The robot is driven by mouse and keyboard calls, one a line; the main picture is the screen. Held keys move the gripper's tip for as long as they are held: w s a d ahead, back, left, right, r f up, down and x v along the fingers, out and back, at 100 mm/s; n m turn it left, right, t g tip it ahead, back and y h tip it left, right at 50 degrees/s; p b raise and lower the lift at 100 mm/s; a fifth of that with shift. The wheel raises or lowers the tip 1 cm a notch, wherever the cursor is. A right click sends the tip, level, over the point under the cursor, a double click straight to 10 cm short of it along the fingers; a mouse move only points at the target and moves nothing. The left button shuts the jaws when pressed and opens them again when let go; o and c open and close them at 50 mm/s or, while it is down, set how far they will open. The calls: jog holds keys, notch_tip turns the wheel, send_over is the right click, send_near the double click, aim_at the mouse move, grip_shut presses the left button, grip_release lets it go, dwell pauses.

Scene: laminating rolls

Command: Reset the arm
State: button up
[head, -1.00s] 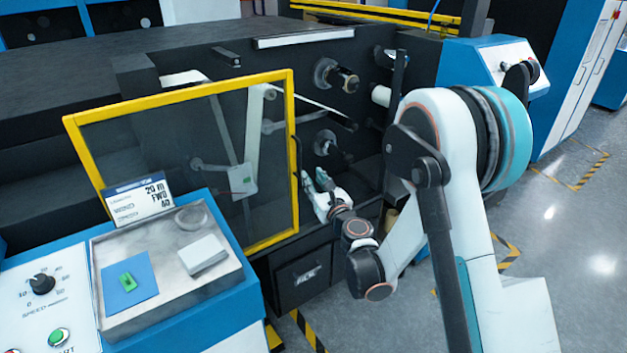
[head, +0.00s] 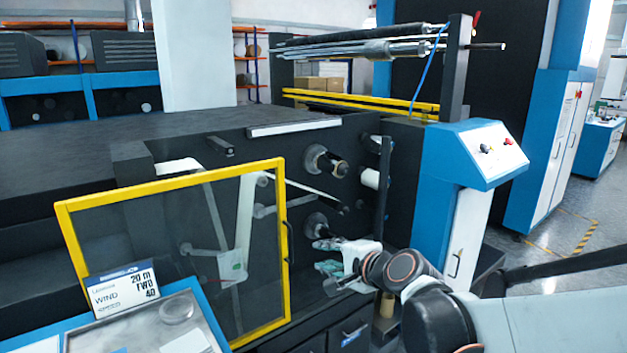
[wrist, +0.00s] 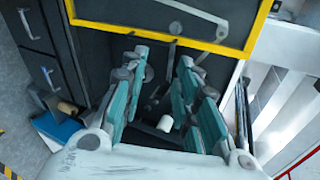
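My gripper (head: 327,256) is in the lower middle of the head view, in front of the dark machine (head: 250,140) and just right of the yellow-framed clear door (head: 281,240). Its two fingers with teal pads stand apart. In the wrist view my gripper (wrist: 160,72) is open, with nothing held between the fingers. The machine's dark face, a small white roller end (wrist: 165,124) and the yellow frame (wrist: 160,34) show beyond it. My arm reaches in from the lower right of the head view.
Shafts with roll cores (head: 316,224) stick out of the machine face close to my gripper. A blue and white control cabinet (head: 455,200) stands to the right. A display sign (head: 124,289) is at lower left. Open floor (head: 560,225) lies at far right.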

jog(key=s+d+f+n+g+h, duration=0.2)
jog(key=s+d+n, duration=0.4)
jog(key=s, duration=0.7)
jog(key=s+d+f+n+g+h, duration=0.2)
jog(key=s+d+n+h, duration=0.3)
jog(key=s+d, duration=0.5)
jog(key=s+n, duration=0.2)
jog(key=s, duration=0.1)
jog(key=shift+d+f+g, duration=0.3)
jog(key=shift+a, duration=0.15)
